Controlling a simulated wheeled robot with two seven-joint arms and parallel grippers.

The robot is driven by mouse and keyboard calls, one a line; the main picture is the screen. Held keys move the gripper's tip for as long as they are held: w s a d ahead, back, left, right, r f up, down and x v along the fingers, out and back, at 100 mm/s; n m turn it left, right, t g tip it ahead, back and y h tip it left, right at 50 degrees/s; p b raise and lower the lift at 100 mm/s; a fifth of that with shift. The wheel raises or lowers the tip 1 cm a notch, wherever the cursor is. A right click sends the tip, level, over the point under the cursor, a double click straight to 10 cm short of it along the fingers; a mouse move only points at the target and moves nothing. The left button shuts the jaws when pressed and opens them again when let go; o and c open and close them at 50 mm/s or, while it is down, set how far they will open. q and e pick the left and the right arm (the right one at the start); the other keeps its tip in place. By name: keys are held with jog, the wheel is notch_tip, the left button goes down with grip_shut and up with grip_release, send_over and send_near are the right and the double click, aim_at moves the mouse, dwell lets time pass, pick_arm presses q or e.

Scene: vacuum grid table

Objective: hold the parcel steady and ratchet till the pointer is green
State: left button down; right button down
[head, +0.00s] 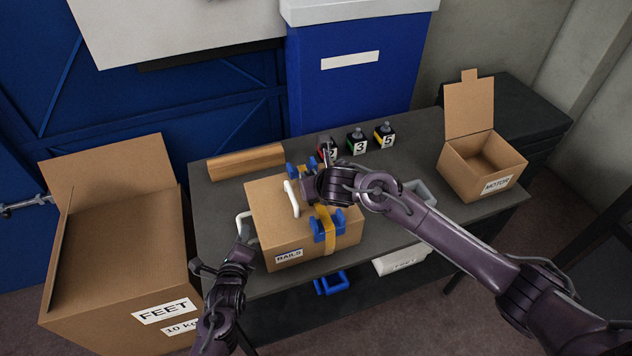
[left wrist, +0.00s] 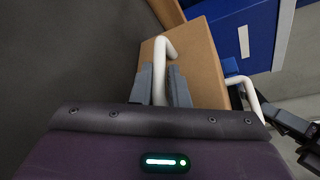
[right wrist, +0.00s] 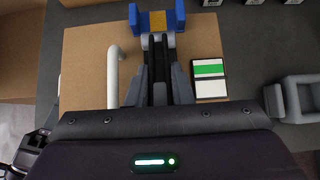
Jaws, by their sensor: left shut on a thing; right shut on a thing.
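The cardboard parcel (head: 270,225) sits on the dark table, with white handles on it and a yellow strap (head: 329,249) around it. My left gripper (left wrist: 160,82) is shut on the white handle (left wrist: 161,55) at the parcel's left side. My right gripper (right wrist: 159,88) is above the parcel, shut on a dark lever (right wrist: 158,65) that runs to a blue ratchet part (right wrist: 133,31) on the strap. Beside it in the right wrist view is a gauge card (right wrist: 209,86) with a green band and white bands. I cannot tell a pointer's exact place on it.
A large open FEET box (head: 115,265) stands left of the table. An open MOTOR box (head: 470,158) is at the table's right end. A grey tray (head: 419,190) is right of my right gripper.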

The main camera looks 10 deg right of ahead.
jog(key=shift+s+f+t, duration=0.25)
jog(key=shift+f+t, duration=0.25)
jog(key=shift+t, duration=0.25)
jog(key=shift+s+f+t, duration=0.2)
jog(key=shift+f+t, duration=0.25)
jog(key=shift+t, duration=0.3)
jog(key=c, duration=1.3)
grip_release()
jog(key=v, duration=1.2)
jog(key=shift+s+d, duration=0.1)
jog(key=shift+d, duration=0.15)
